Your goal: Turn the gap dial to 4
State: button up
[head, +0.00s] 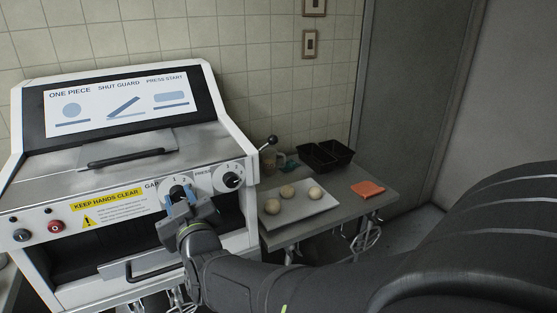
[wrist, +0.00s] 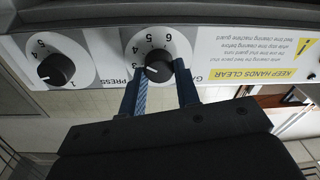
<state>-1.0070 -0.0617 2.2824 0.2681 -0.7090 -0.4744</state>
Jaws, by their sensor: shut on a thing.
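The gap dial (wrist: 158,68) is a black knob on a round white scale on the machine's front panel. It also shows in the head view (head: 176,190), partly hidden by my gripper. My gripper (head: 180,199) has its two blue fingers on either side of this knob, shut on it; they also show in the wrist view (wrist: 163,88). The wrist view is upside down. There the figures 4, 5 and 6 are readable, and the knob's white mark points left, on the side below the 4.
The pressure dial (wrist: 56,70) sits close beside the gap dial. A lever with a black ball (head: 271,141) sticks out at the machine's right. A side table holds a white tray (head: 324,203) of dough balls, black tins (head: 326,156) and an orange cloth (head: 368,189).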

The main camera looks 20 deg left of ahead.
jog(key=shift+f, duration=0.1)
jog(key=o, duration=1)
jog(key=shift+c, duration=0.2)
jog(key=v, duration=1.7)
jog(key=shift+d, duration=0.15)
jog(key=shift+s, duration=0.15)
jog(key=x, duration=1.1)
dwell(0.3)
